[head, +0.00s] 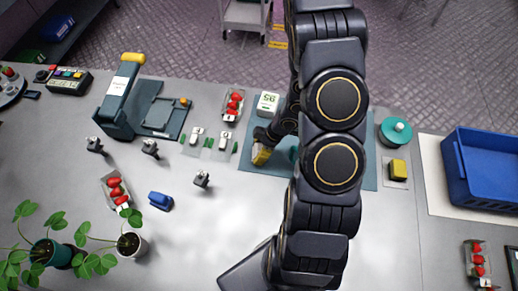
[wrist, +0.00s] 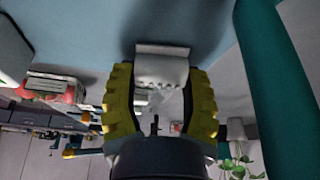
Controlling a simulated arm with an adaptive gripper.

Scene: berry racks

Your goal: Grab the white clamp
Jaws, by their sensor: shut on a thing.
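In the wrist view my gripper (wrist: 160,92) has its two yellow ribbed fingers closed on a white clamp (wrist: 162,70), which sits between the fingertips against a blue-grey surface. In the head view my gripper (head: 261,153) is low over the left part of the teal mat (head: 247,168), with one yellow finger showing; the held clamp is hidden there by the gripper and arm. Two more pale clamps, a left one (head: 197,134) and a right one (head: 223,139), lie on small cards left of the mat.
A white display box (head: 268,103) and a strawberry punnet (head: 232,106) stand close behind my gripper. Dark clamps (head: 202,179) and a blue item (head: 160,201) lie to the left. A yellow block (head: 398,167), a teal round container (head: 396,131) and a blue crate (head: 487,190) are right.

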